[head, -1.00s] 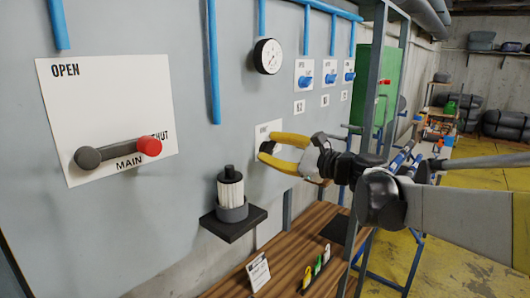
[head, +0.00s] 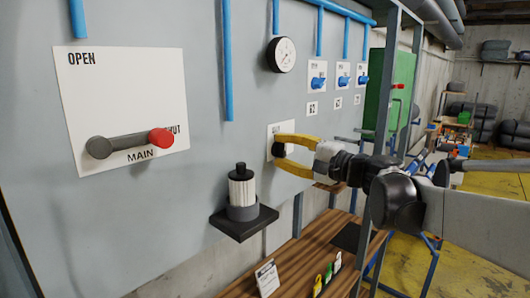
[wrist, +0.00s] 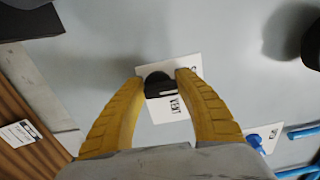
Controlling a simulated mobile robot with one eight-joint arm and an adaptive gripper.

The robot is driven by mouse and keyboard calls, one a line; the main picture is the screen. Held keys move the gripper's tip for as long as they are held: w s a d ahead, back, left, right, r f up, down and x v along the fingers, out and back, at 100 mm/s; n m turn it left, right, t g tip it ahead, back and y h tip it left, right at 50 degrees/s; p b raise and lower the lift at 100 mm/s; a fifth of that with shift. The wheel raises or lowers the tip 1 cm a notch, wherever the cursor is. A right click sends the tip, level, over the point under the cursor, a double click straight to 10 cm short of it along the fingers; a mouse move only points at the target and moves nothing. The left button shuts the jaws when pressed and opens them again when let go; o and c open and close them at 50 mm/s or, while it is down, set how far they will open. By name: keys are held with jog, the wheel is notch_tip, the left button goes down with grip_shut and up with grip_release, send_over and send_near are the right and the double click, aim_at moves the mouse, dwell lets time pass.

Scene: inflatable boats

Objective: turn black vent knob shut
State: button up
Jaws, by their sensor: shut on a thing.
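The black vent knob (head: 277,149) sits on a white plate (head: 271,130) on the grey panel. In the wrist view the knob (wrist: 157,84) shows between my yellow fingertips, and the plate under it (wrist: 165,114) has lettering that seems to read VENT. My gripper (head: 279,151) points at the panel with its two curved fingers closed around the knob, one on each side. In the wrist view the fingertips (wrist: 160,80) touch or nearly touch the knob's sides. The knob's exact turn angle is partly hidden by the fingers.
Left of my gripper, a clear ribbed cylinder with a black cap (head: 241,188) stands on a black shelf (head: 245,222). The MAIN lever with a red end (head: 161,138) is further left. Blue valves (head: 318,83) and a gauge (head: 281,54) are above. A wooden bench (head: 300,255) lies below.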

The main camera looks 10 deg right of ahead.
jog(key=shift+n, duration=0.3)
dwell(0.4)
jog(key=o, duration=1.2)
jog(key=shift+w, duration=0.1)
jog(key=v, duration=1.2)
